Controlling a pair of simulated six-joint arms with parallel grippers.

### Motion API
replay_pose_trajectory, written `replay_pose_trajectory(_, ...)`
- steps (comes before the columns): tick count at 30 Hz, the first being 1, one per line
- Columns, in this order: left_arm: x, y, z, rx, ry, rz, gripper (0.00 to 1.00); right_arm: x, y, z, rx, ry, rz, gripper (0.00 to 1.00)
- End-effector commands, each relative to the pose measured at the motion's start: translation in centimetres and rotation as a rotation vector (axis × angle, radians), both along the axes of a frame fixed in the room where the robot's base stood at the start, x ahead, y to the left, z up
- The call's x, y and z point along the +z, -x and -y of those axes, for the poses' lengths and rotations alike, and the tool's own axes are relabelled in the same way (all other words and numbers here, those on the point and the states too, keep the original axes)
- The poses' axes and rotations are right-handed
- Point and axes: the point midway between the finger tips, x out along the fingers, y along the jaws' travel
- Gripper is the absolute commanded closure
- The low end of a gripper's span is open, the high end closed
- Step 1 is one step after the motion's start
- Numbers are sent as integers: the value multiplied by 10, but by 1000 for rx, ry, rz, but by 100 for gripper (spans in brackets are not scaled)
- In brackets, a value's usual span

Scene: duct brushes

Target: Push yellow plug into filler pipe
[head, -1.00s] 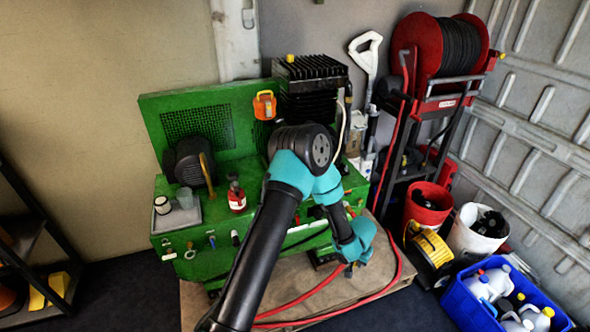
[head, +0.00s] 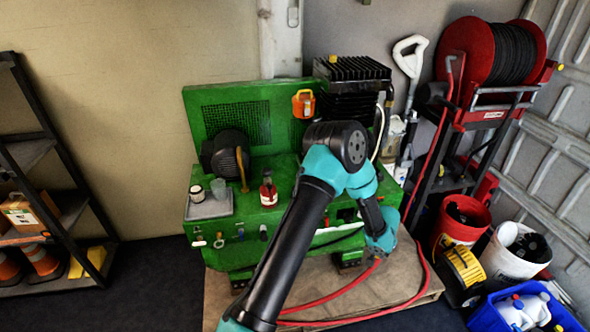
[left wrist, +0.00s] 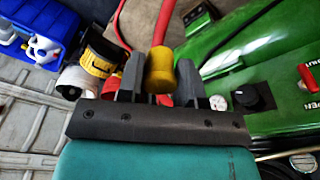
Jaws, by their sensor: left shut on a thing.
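The yellow plug (left wrist: 159,68) is between the two dark fingers of my left gripper (left wrist: 159,84) in the left wrist view, and the fingers are shut on it. The plug's lower part is hidden by the gripper. In the head view my left arm reaches over the front of the green machine (head: 230,250), and its gripper is mostly hidden beyond the teal wrist near the machine's right end. I cannot make out the filler pipe for certain in either view. My right gripper is not in view.
A red hose (head: 335,297) lies on the wooden pallet (head: 225,285). A red bucket (head: 455,235), a white bucket (head: 500,262) and a blue crate (head: 490,318) stand to the right. A black knob (left wrist: 255,97) and a red lever (left wrist: 308,78) are on the machine.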

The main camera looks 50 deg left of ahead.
Motion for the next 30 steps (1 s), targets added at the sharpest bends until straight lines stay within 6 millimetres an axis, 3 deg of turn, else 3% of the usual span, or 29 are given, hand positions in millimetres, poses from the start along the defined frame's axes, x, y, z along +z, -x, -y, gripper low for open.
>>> replay_pose_trajectory(8, 31, -19, -90, 71, -1, 6, 88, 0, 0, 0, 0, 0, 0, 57)
replay_pose_trajectory(14, 63, -18, -175, 133, 0, 6, 88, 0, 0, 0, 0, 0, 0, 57)
replay_pose_trajectory(24, 132, 19, -311, 208, -2, 5, 88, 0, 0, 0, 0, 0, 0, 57)
replay_pose_trajectory(30, 173, 46, -366, 212, -2, 3, 88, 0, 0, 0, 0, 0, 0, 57)
